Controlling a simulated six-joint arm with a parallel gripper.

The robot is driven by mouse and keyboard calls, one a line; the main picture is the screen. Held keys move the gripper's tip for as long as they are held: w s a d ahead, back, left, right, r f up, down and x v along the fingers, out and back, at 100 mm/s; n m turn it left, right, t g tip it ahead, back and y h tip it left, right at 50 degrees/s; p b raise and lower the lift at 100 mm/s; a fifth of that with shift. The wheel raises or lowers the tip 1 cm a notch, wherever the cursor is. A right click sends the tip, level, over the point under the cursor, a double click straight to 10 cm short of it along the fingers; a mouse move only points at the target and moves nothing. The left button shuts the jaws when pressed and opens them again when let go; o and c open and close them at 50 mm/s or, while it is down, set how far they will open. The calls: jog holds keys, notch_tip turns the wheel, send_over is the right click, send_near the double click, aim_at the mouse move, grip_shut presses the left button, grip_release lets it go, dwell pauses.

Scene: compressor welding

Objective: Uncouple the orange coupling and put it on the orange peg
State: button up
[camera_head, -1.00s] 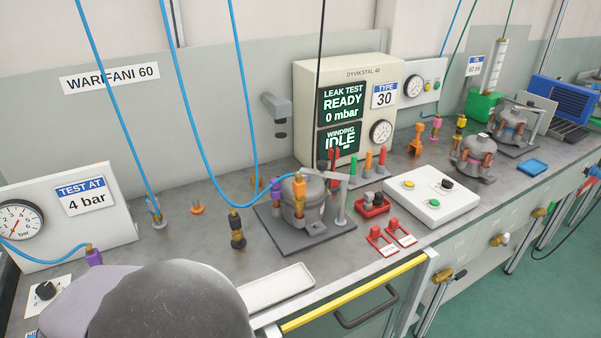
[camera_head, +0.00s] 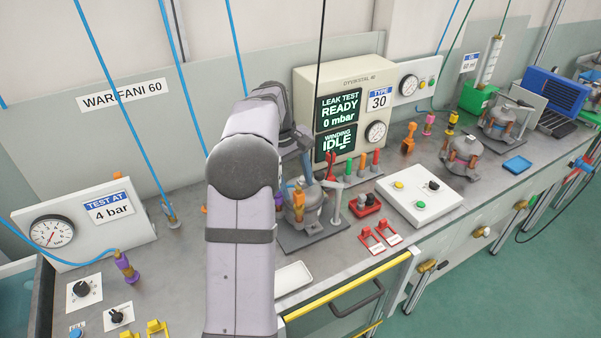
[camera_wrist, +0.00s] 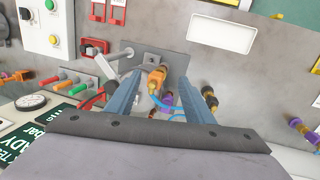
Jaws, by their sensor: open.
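The orange coupling (camera_wrist: 157,76) sits on a port of the grey compressor (camera_head: 303,212), with a blue hose leading from it. In the wrist view it stands between the two blue fingers of my gripper (camera_wrist: 160,88), which are open and apart, with visible gaps on both sides. In the head view my gripper (camera_head: 296,178) is over the compressor and my arm covers much of the coupling. An orange peg (camera_head: 203,209) shows as a sliver on the bench, left of my arm, mostly hidden by it.
A purple coupling (camera_wrist: 165,104) is close beside the orange one, and a dark coupling (camera_wrist: 209,97) stands beyond the right finger. A grey post (camera_head: 336,208) stands right of the compressor. A white tray (camera_head: 293,277) lies in front. The leak test cabinet (camera_head: 306,88) is behind.

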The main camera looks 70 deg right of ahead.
aim_at(300, 204)
jog(key=shift+s+d+f+m+t+y+p, duration=0.2)
jog(key=shift+d+f+t+y+p, duration=0.2)
jog(key=shift+d+f, duration=0.25)
jog(key=shift+s+d+f+m+t+y+p, duration=0.1)
jog(key=shift+d+f+m+t+y+p, duration=0.15)
jog(key=shift+d+f+t, duration=0.4)
jog(key=shift+a+f, duration=0.1)
jog(key=shift+a, duration=0.05)
jog(key=shift+f, duration=0.1)
jog(key=shift+f+p, duration=1.55)
jog(key=shift+f, duration=2)
